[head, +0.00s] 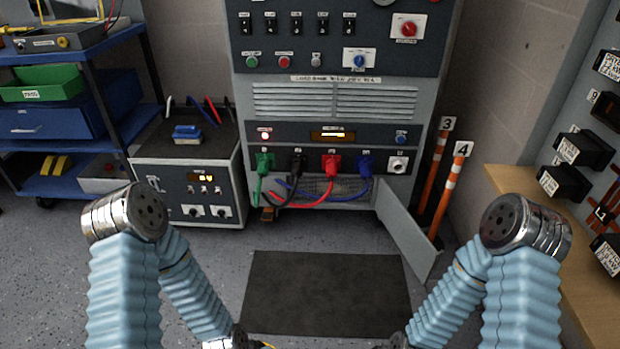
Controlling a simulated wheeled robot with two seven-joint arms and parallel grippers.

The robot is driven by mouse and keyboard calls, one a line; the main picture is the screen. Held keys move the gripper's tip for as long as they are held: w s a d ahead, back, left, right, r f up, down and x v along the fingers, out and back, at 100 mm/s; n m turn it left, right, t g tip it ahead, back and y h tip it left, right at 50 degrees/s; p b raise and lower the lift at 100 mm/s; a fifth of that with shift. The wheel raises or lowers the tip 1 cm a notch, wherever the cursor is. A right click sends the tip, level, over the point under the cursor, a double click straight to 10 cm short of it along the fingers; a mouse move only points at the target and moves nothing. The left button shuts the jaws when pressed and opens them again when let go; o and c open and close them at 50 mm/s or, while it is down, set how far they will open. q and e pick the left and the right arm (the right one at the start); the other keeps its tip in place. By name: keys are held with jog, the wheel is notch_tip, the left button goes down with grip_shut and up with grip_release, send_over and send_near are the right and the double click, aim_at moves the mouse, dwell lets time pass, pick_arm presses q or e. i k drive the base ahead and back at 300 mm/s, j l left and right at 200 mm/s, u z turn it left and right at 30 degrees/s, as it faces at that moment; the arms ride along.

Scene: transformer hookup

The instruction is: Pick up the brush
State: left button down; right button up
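A small blue block with a paler lower edge (187,133) lies on the dark top of a grey box unit (190,180), left of the large cabinet. It looks like the brush, but it is too small to be sure. Nothing of mine touches it. My two arms come in from the left and right and run down past the bottom edge. Both grippers are out of view.
The grey cabinet (335,105) has coloured plugs and cables low down, and its door (405,230) stands open. A dark mat (327,293) lies on the floor. A blue shelf cart (75,45) stands left, a wooden bench (560,240) right. Colored leads stand behind the block.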

aim_at(183, 134)
jog(key=i+j, duration=0.1)
jog(key=j, duration=0.25)
jog(key=i+j+z, duration=0.15)
jog(key=j, duration=0.2)
jog(key=i+j, duration=0.1)
jog(key=j, duration=0.3)
jog(key=i+j+z, duration=0.15)
jog(key=j, duration=0.2)
